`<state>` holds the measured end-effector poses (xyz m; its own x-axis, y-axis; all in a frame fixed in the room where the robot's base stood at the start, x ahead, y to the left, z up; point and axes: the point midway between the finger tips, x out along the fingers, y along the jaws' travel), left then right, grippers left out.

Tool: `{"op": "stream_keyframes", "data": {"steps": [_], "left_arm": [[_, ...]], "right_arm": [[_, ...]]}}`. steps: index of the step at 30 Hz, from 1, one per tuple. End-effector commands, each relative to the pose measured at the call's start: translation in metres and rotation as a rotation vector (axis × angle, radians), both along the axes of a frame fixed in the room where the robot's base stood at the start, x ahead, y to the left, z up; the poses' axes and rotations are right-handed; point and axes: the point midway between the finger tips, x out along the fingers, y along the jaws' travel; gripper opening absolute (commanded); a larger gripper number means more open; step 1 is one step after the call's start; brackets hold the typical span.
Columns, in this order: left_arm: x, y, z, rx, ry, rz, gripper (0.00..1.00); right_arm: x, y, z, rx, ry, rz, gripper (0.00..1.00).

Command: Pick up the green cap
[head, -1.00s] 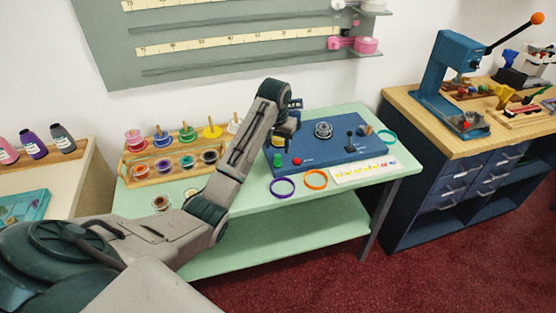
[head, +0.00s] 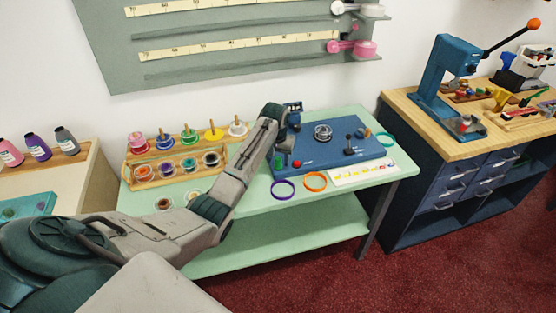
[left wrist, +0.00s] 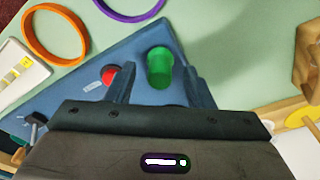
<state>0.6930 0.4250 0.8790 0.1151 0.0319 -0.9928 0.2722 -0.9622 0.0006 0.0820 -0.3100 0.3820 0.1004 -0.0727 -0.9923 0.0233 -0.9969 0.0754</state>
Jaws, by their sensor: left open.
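The green cap (left wrist: 159,62) stands on the blue board (left wrist: 88,80). In the left wrist view it shows between the two fingers, closer to the right one. In the head view the green cap (head: 278,161) is at the board's left end, partly covered by my gripper. My left gripper (head: 281,148) is over it, pointing down, open and holding nothing. In the left wrist view the fingers of my left gripper (left wrist: 160,76) straddle the cap with gaps; I cannot tell if they touch it. My right gripper is not in view.
A red knob (head: 297,164) is close beside the cap. Purple (head: 283,190) and orange (head: 315,182) rings lie in front of the board. A joystick (head: 349,146) and a metal round piece (head: 323,132) stand on it. A wooden rack (head: 140,173) of spools is left.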

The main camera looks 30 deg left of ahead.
Motion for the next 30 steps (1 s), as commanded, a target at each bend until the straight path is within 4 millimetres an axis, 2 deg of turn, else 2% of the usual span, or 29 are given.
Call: {"op": "stream_keyframes", "data": {"steps": [9, 16, 26, 30], "left_arm": [[0.001, 0.0, -0.007, 0.0, -0.001, -0.001, 0.46], [0.0, 0.0, -0.007, 0.001, -0.001, -0.001, 0.01], [0.001, 0.0, -0.005, 0.001, -0.002, -0.001, 0.01], [0.001, 0.001, 0.003, 0.001, -0.004, -0.001, 0.01]], "right_arm": [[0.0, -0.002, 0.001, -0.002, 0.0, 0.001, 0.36], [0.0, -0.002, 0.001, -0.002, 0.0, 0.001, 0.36], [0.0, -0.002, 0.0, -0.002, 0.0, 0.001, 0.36], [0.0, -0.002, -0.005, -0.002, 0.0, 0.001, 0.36]]}}
